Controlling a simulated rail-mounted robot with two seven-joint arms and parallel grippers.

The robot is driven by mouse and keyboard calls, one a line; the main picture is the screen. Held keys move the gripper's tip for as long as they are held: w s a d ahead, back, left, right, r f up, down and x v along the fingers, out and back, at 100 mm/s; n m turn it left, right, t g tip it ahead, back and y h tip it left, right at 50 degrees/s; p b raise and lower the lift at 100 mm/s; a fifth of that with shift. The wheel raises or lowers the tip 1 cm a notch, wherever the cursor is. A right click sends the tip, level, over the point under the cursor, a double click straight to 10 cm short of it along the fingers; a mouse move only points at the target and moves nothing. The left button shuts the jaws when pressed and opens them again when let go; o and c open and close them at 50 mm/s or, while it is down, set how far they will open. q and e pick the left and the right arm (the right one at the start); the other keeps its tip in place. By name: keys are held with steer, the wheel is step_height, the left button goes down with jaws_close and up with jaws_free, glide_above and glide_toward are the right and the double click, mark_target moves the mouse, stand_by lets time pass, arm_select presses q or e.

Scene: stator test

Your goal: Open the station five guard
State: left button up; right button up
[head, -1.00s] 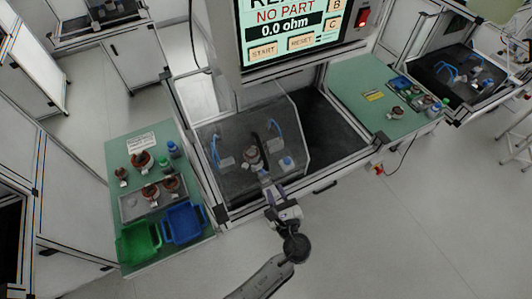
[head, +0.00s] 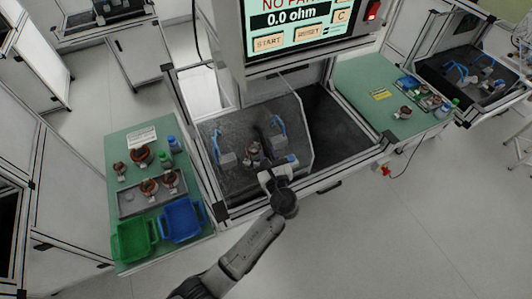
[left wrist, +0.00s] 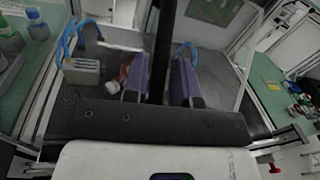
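The station in the middle of the head view has a clear, tilted guard panel (head: 300,130) over its dark work bay. No station number is readable. Under the guard are a copper-coloured part (head: 254,152) and two blue hoses (head: 278,125). My left gripper (head: 266,178) is at the guard's front lower edge; its fingertips are hard to see there. In the left wrist view its two purple-padded fingers (left wrist: 160,82) stand apart, on either side of a black upright bar (left wrist: 165,35), which looks like the guard's handle. Firm contact cannot be told. My right gripper is out of view.
A green table at left holds copper stators (head: 141,157), bottles, a green bin (head: 134,240) and a blue bin (head: 182,220). A green side table (head: 365,80) stands at right. A screen (head: 297,30) reading 0.0 ohm hangs above the bay.

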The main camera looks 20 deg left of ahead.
arm_select(q)
steer(key=shift+x, duration=0.9)
jaws_close()
